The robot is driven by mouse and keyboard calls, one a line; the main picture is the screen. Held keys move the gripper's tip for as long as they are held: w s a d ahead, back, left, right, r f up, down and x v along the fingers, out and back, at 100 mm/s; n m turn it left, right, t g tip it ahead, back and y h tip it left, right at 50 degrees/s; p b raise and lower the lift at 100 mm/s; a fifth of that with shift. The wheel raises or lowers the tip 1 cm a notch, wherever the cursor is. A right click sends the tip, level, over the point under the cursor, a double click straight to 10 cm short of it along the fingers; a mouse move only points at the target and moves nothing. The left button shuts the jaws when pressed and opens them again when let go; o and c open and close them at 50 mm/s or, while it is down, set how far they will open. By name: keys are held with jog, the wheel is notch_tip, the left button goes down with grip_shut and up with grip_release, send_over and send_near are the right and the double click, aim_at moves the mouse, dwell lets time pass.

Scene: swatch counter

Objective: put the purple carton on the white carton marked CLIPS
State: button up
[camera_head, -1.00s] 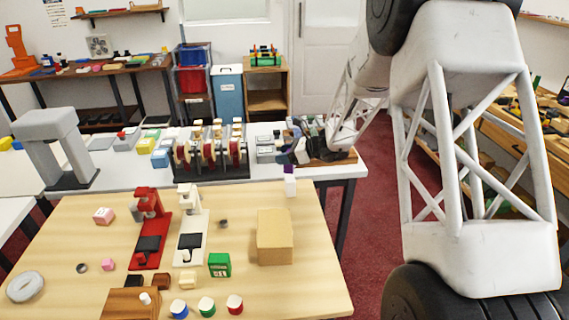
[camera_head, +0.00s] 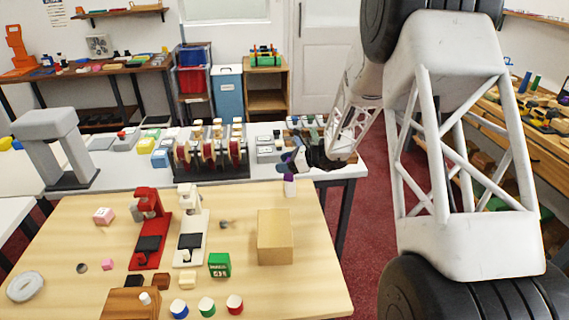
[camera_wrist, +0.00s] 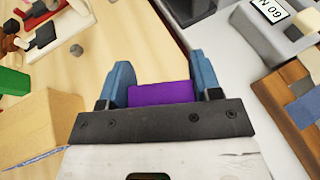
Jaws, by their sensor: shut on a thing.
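The purple carton (camera_wrist: 160,92) is between the blue fingers of my gripper (camera_wrist: 162,88), which is shut on it. In the head view my gripper (camera_head: 284,166) is small, near the back right corner of the wooden table. A purple patch (camera_head: 290,177), which looks like the carton, shows just below it. Directly under this patch is a small white block (camera_head: 290,189), probably the white carton; no lettering can be read on it. I cannot tell whether purple and white touch. In the wrist view the white block is not seen; the carton and gripper hide what lies beneath.
A tan box (camera_head: 275,238) stands nearby on the wooden table (camera_head: 60,235). A red stand (camera_head: 150,225), a white stand (camera_head: 191,230) and a green box (camera_head: 219,265) are further left. A grey labelled device (camera_wrist: 262,30) is on the white table behind.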

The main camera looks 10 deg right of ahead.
jog(key=shift+f, duration=0.1)
jog(key=o, duration=1)
jog(key=shift+c, duration=0.2)
jog(key=v, duration=1.2)
jog(key=shift+s, duration=0.1)
